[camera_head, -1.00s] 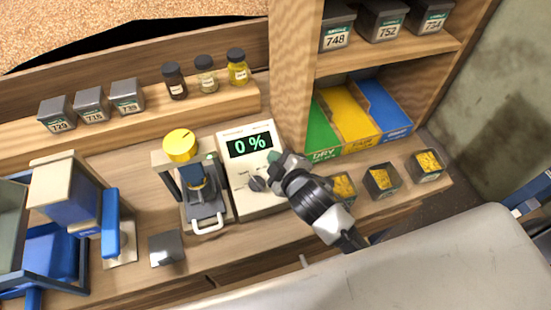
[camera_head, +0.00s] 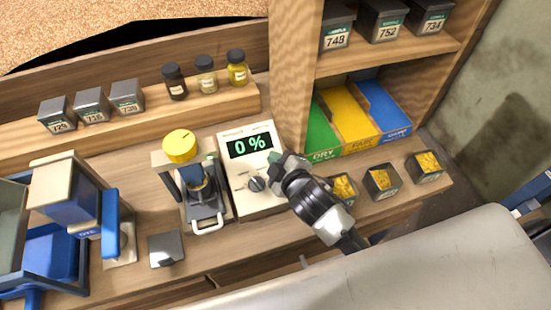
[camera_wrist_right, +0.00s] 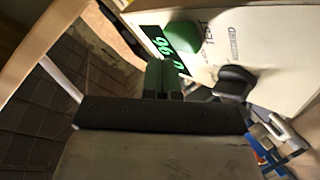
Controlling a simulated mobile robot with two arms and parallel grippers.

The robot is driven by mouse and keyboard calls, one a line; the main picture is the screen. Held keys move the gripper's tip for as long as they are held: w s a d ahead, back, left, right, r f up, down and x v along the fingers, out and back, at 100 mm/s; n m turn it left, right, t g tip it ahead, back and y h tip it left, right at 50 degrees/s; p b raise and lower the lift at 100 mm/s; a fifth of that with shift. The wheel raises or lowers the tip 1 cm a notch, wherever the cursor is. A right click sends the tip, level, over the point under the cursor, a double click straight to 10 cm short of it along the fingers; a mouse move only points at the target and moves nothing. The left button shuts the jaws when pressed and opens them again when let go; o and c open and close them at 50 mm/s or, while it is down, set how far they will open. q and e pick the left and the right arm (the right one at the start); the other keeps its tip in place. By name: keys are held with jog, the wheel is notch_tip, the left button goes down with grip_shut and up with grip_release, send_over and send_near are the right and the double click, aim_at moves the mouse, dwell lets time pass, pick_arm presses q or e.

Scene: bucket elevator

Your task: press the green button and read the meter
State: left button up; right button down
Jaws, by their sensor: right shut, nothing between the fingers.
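A dark knob (camera_head: 257,184) sits below the display. My right gripper (camera_head: 274,160) is shut and empty at the right side of the meter's face, and it hides that part in the head view. In the right wrist view, the green button (camera_wrist_right: 187,38) shows beside the green-lit display (camera_wrist_right: 169,52), just beyond the shut fingertips (camera_wrist_right: 162,66). I cannot tell if the fingertips touch the button. My left gripper is not in view.
A press-like device with a yellow top (camera_head: 180,146) stands left of the meter. A blue-and-cream machine (camera_head: 66,190) is farther left. Jars (camera_head: 206,77) line the shelf behind.

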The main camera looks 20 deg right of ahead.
jog(key=shift+f, duration=0.15)
dwell(0.6)
jog(key=shift+w+f, duration=0.2)
jog(key=shift+f, duration=0.05)
jog(key=shift+w+f+b, duration=0.2)
jog(key=shift+f+b, duration=0.1)
jog(key=shift+f, duration=0.15)
dwell(0.7)
dwell(0.4)
jog(key=shift+s+r+p, duration=0.45)
jog(key=shift+r+p, duration=0.35)
jog(key=shift+p, duration=0.25)
jog(key=shift+s+r+p, duration=0.15)
jog(key=shift+r+p, duration=0.35)
jog(key=shift+p, duration=0.05)
jog(key=r+p, duration=0.1)
jog(key=s+r+p, duration=0.2)
jog(key=shift+r+p, duration=0.25)
jog(key=shift+p, duration=0.15)
